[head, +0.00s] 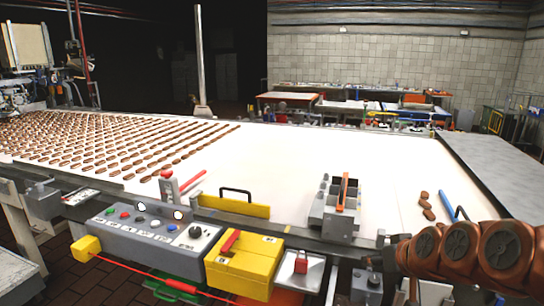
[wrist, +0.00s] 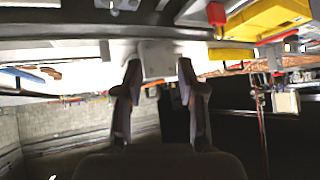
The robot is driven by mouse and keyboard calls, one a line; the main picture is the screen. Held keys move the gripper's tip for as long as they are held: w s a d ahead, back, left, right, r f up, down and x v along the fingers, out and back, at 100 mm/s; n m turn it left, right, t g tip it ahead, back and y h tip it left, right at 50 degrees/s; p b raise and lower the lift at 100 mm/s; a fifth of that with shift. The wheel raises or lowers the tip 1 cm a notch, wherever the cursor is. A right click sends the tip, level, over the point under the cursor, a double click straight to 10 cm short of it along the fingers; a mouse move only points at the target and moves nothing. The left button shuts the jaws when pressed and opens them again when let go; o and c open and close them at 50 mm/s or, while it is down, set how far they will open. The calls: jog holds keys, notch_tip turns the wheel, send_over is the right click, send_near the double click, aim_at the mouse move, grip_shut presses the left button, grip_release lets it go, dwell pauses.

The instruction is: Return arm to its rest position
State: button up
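My arm (head: 466,250), with orange-brown rounded links, reaches in from the lower right of the head view, by the front edge of the white conveyor table (head: 290,160). Its gripper end cannot be made out there. In the wrist view my gripper (wrist: 159,66) shows two dark fingers set apart with nothing between them. That view looks upside down, with the pale table edge beyond the fingertips.
A grey divided holder (head: 336,212) stands at the table's front edge. A control box (head: 150,235) and yellow box (head: 243,265) stand in front. The table's middle is clear.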

jog(key=s+a+f+g, duration=0.2)
jog(key=s+a+g, duration=0.1)
jog(key=s, duration=0.3)
jog(key=s+a+f+g, duration=0.2)
jog(key=s+a, duration=0.2)
jog(key=s, duration=0.3)
jog(key=s+g+h+p, duration=0.1)
jog(key=s+g, duration=0.5)
jog(key=s, duration=1.3)
jog(key=shift+f+m+h, duration=0.3)
jog(key=shift+f+h, duration=0.15)
jog(key=shift+h, duration=0.05)
